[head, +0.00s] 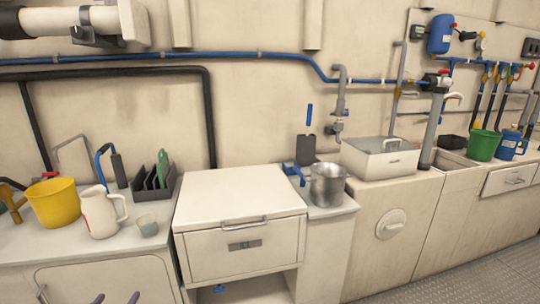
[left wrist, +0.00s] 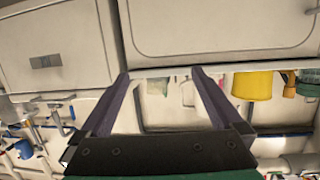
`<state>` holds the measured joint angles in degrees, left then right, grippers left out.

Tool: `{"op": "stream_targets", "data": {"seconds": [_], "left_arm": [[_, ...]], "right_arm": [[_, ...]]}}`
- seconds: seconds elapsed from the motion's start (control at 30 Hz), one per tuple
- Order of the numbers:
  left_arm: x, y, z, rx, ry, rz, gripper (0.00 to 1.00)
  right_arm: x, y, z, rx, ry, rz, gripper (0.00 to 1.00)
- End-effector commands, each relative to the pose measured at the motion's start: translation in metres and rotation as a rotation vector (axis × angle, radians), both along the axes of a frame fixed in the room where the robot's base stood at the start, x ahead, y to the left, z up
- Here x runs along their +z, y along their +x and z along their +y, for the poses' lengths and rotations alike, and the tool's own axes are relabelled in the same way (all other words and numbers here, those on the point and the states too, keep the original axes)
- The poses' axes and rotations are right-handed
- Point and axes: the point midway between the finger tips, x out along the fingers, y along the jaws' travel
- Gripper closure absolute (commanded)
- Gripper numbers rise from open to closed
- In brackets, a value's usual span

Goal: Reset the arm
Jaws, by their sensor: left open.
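My left gripper (head: 116,298) shows at the bottom left edge of the head view, only its two purple fingertips in sight. They are apart, in front of the cabinet below the left counter. In the left wrist view the same gripper (left wrist: 160,73) is open, its purple fingers spread, with nothing held between them. The wrist picture is upside down, with cabinet fronts filling its top. My right gripper is in neither view.
The left counter holds a yellow bucket (head: 54,203), a white jug (head: 99,212), a small cup (head: 147,226) and a dark rack (head: 153,186). A white drawer unit (head: 241,248) stands right of it. A metal pot (head: 327,185) is farther right.

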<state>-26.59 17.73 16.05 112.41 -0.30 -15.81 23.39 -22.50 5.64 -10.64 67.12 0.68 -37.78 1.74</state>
Motion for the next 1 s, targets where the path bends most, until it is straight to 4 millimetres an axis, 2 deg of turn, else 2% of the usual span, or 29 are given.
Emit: {"op": "stream_targets", "data": {"seconds": [0.03,0.23,0.37,0.47,0.5,0.57,0.6,0.7,0.8,0.9,1.0], "left_arm": [[-0.01,-0.003,0.0,0.003,-0.008,0.039,0.0],[-0.087,-0.027,-0.013,-0.002,-0.034,0.25,0.0],[-0.149,-0.065,-0.036,-0.031,-0.05,0.442,0.0],[-0.2,-0.119,-0.07,-0.086,-0.058,0.643,0.0],[-0.219,-0.147,-0.086,-0.119,-0.059,0.73,0.0],[-0.241,-0.193,-0.111,-0.174,-0.054,0.861,0.0],[-0.252,-0.224,-0.126,-0.213,-0.049,0.942,0.0],[-0.267,-0.293,-0.154,-0.305,-0.028,1.109,0.0],[-0.273,-0.334,-0.167,-0.365,-0.012,1.203,0.0],[-0.277,-0.348,-0.171,-0.386,-0.005,1.233,0.0],[-0.277,-0.348,-0.171,-0.386,-0.005,1.233,0.0]], "right_arm": [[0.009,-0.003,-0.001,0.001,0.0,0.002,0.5],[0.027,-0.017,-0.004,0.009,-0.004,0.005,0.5],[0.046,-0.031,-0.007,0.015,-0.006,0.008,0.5],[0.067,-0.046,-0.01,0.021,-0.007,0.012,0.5],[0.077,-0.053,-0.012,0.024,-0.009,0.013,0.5],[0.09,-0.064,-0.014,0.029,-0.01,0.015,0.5],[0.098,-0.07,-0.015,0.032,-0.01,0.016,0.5],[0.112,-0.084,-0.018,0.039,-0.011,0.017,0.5],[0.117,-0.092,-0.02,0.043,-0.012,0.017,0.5],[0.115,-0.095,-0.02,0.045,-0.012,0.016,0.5],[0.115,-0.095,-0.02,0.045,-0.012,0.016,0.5]]}}
